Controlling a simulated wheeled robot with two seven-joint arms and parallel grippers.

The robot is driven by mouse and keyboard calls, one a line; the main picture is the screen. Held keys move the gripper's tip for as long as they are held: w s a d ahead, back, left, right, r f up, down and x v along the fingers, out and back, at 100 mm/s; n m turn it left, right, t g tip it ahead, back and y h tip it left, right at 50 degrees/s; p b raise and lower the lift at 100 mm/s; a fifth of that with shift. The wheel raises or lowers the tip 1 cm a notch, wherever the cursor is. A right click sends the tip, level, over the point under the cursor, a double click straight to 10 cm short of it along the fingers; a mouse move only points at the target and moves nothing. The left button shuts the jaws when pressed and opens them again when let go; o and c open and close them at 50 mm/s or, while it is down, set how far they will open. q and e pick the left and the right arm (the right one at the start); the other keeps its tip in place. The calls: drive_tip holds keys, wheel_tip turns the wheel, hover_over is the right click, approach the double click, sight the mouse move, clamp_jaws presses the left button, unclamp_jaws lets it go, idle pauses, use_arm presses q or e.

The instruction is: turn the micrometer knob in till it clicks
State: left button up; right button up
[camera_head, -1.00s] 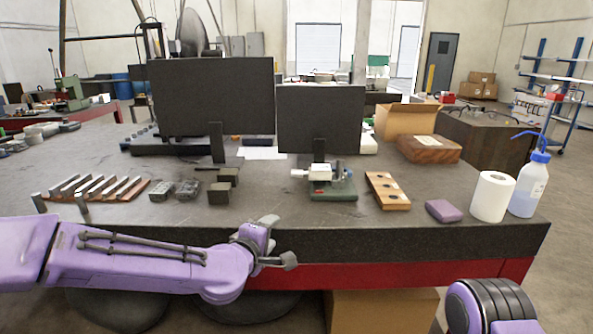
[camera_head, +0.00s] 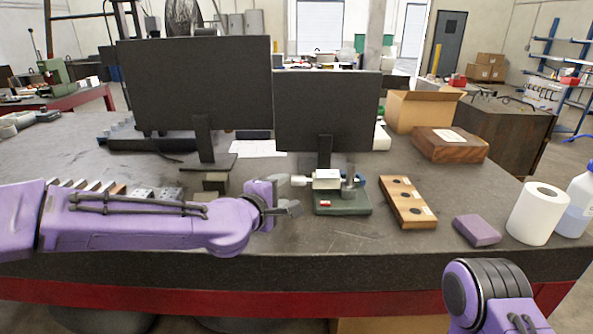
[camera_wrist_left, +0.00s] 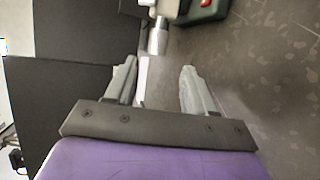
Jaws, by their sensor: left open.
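The micrometer (camera_head: 326,179) is a silver and white tool lying level on a small green base (camera_head: 342,204) with a red spot on its front. Its knob (camera_head: 299,181) is at the left end, and it also shows in the left wrist view (camera_wrist_left: 158,38), beyond the fingertips. My left gripper (camera_head: 290,195) is open and empty, just left of the knob. In the left wrist view the two grey fingers (camera_wrist_left: 158,80) stand apart, with the knob ahead of the gap and not between them. My right gripper is out of view; only a purple part of my right arm shows.
Two dark monitors (camera_head: 195,85) (camera_head: 325,110) stand behind the micrometer. A wooden block with dark holes (camera_head: 407,202), a purple block (camera_head: 477,230) and a white paper roll (camera_head: 537,213) are to the right. The bench (camera_head: 330,238) is bare in front of the green base.

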sight(298, 179)
use_arm(q)
drive_tip(key=shift+w+d, duration=0.15)
drive_tip(key=shift+w, duration=0.2)
drive_tip(key=shift+w+d, duration=0.2)
drive_tip(key=p+x, duration=0.2)
drive_tip(key=x, duration=0.6)
drive_tip(key=shift+w+a, duration=0.1)
drive_tip(key=shift+w+d, duration=0.25)
drive_tip(key=c, duration=1)
drive_tip(key=shift+o, duration=0.2)
drive_tip(key=t+b, duration=0.1)
drive_tip(key=b, duration=0.4)
drive_tip(key=t+b, duration=0.1)
drive_tip(key=b, duration=0.3)
drive_tip(key=shift+w+f+m+h+b, duration=0.1)
drive_tip(key=shift+f+m+h+b, duration=0.2)
drive_tip(key=shift+m+h+b, duration=0.1)
drive_tip(key=shift+r, duration=0.15)
drive_tip(key=shift+r+t, duration=0.25)
drive_tip(key=shift+t, duration=0.05)
